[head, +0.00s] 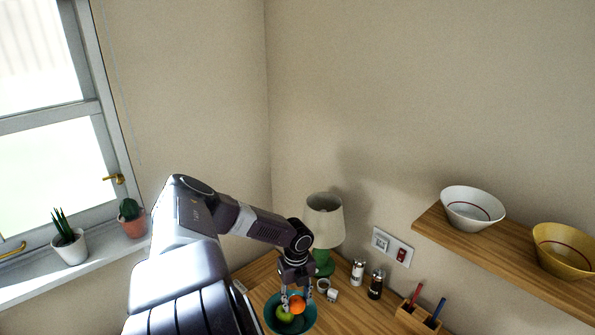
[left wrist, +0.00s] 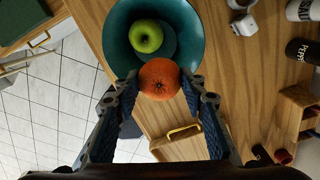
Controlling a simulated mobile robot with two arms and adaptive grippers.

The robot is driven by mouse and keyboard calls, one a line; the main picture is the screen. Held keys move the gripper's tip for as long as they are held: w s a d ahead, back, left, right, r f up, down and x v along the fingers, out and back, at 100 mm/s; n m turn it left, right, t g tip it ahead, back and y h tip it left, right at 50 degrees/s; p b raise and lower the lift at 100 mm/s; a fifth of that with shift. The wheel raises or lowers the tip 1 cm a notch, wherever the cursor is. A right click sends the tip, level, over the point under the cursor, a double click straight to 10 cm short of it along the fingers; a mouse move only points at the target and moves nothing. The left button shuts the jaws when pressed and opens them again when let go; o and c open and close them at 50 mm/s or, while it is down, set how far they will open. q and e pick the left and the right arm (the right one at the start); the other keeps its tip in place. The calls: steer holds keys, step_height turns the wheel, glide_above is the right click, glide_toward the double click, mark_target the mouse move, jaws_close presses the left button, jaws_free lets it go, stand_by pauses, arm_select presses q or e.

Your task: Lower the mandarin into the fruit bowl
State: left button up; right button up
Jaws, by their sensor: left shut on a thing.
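The orange mandarin (left wrist: 159,79) is between the fingers of my left gripper (left wrist: 160,88), which is shut on it. It also shows in the head view (head: 297,303), over the right part of the bowl. The teal fruit bowl (left wrist: 117,52) stands on the wooden counter and holds a green apple (left wrist: 146,36). In the left wrist view the mandarin overlaps the bowl's near rim; whether it touches the bowl or the apple I cannot tell. In the head view my left gripper (head: 293,300) points down at the bowl (head: 270,318). My right gripper is not in view.
A green lamp (head: 324,225) stands behind the bowl. A salt shaker (head: 358,271), a pepper mill (head: 376,284) and a wooden pen box (head: 418,318) are to the right. A shelf (head: 428,222) with bowls is on the right wall.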

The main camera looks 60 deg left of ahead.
mark_target(296, 299)
arm_select(q)
steer(key=shift+f, duration=0.1)
stand_by(0.4)
steer(key=shift+f+b, duration=1.85)
steer(key=shift+f, duration=0.8)
steer(key=shift+f+b, duration=0.45)
steer(key=shift+f, duration=0.15)
steer(key=o, duration=1.2)
steer(key=shift+o, duration=0.2)
steer(key=shift+r, duration=0.1)
step_height(296, 299, up, 12)
steer(key=shift+f, duration=0.1)
